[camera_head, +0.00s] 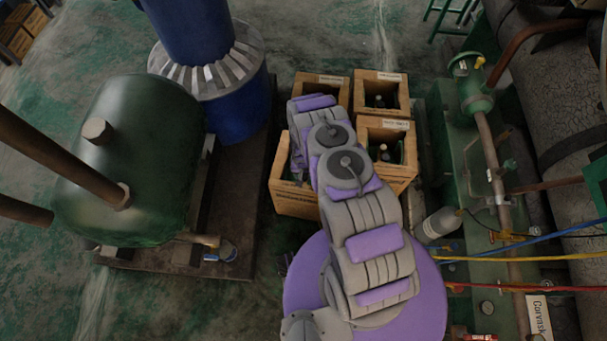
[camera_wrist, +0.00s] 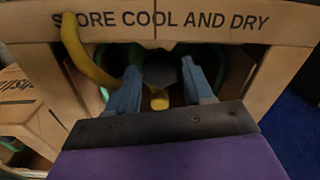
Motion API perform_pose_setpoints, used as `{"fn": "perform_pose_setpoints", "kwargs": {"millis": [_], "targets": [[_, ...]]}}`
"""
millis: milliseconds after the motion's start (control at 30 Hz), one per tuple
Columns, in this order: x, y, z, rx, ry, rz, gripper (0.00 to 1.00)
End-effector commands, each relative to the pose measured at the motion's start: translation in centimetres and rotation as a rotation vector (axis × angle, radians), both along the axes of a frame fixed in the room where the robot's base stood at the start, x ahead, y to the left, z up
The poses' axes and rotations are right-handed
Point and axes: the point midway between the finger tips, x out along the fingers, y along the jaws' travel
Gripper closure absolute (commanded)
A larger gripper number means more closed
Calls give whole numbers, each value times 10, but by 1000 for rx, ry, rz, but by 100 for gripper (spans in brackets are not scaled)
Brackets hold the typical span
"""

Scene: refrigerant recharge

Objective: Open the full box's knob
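My gripper (camera_wrist: 160,88) reaches into an open tan box (camera_wrist: 160,24) marked "STORE COOL AND DRY" in the wrist view. Its two blue-grey fingers are apart. A dark, faceted round part (camera_wrist: 160,68) shows between and beyond them, with a small yellow piece (camera_wrist: 159,101) below it. I cannot tell whether either finger touches these, or whether the dark part is the knob. In the head view my arm hangs over the front-left box (camera_head: 294,201), and my gripper is hidden. The box labels are too small to read, so I cannot tell which is full.
Other open boxes stand at back left (camera_head: 325,84), back right (camera_head: 381,88) and front right (camera_head: 400,160), the right ones holding dark bottles. A yellow hose (camera_wrist: 82,50) curves over the box edge. A green tank (camera_head: 130,160) stands left, pipework (camera_head: 490,160) right. Green floor is open behind.

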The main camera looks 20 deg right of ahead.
Motion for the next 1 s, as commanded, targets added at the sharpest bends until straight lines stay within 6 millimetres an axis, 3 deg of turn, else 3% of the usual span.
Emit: {"fn": "perform_pose_setpoints", "kwargs": {"millis": [400, 733, 1000], "targets": [[0, 0, 0, 0, 0, 0, 89], [0, 0, 1, 0, 0, 49, 89], [0, 0, 3, 0, 1, 225, 89]]}}
